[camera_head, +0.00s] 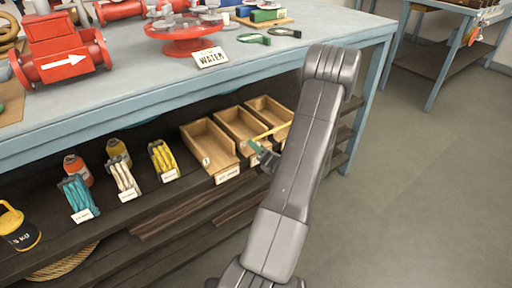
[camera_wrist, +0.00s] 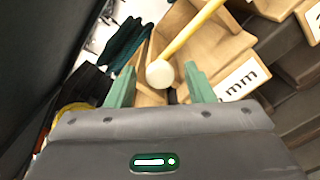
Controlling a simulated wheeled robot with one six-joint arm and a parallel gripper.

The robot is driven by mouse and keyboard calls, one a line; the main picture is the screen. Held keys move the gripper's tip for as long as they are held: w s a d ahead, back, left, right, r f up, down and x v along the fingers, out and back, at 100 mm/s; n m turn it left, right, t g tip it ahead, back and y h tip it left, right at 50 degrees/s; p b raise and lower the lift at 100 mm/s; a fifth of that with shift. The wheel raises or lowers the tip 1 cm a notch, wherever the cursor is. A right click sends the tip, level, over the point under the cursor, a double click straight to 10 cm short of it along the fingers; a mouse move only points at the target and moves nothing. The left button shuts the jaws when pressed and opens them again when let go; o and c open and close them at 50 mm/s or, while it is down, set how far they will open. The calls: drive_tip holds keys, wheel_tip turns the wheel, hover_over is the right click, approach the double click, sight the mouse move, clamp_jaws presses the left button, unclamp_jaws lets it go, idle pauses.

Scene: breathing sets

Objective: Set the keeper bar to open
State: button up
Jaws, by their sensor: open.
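The keeper bar is a thin yellow bar (camera_head: 272,131) in front of the wooden bins on the shelf under the bench. In the wrist view the yellow bar (camera_wrist: 193,33) slants down from the top and ends in a pale round knob (camera_wrist: 160,73). My gripper (camera_head: 257,151) is at the bar's left end in the head view. In the wrist view my gripper (camera_wrist: 158,70) is open, with its green fingers on either side of the knob. I cannot tell whether they touch it. The bar's far end is partly hidden by my arm in the head view.
Wooden bins (camera_head: 208,146) stand side by side, with a label (camera_wrist: 237,80) on a front. Yellow (camera_head: 163,160), white and teal bundles lie to their left. The blue-grey bench top (camera_head: 240,62) overhangs the shelf. Open floor (camera_head: 420,190) lies to the right.

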drive_tip(key=shift+x, duration=0.85)
drive_tip(key=shift+c, duration=0.5)
clamp_jaws()
drive_tip(key=w+d, duration=0.6)
drive_tip(key=d, duration=0.3)
drive_tip(key=w+d+p, duration=0.1)
drive_tip(key=w+d, duration=0.6)
drive_tip(key=d, duration=0.2)
drive_tip(key=shift+w+d+p, duration=0.25)
drive_tip(key=shift+d+p, duration=0.05)
drive_tip(key=shift+d, duration=0.05)
drive_tip(key=shift+r, duration=0.1)
drive_tip(key=shift+o, duration=0.5)
unclamp_jaws()
drive_tip(key=shift+s, duration=0.1)
drive_tip(key=shift+a, duration=0.1)
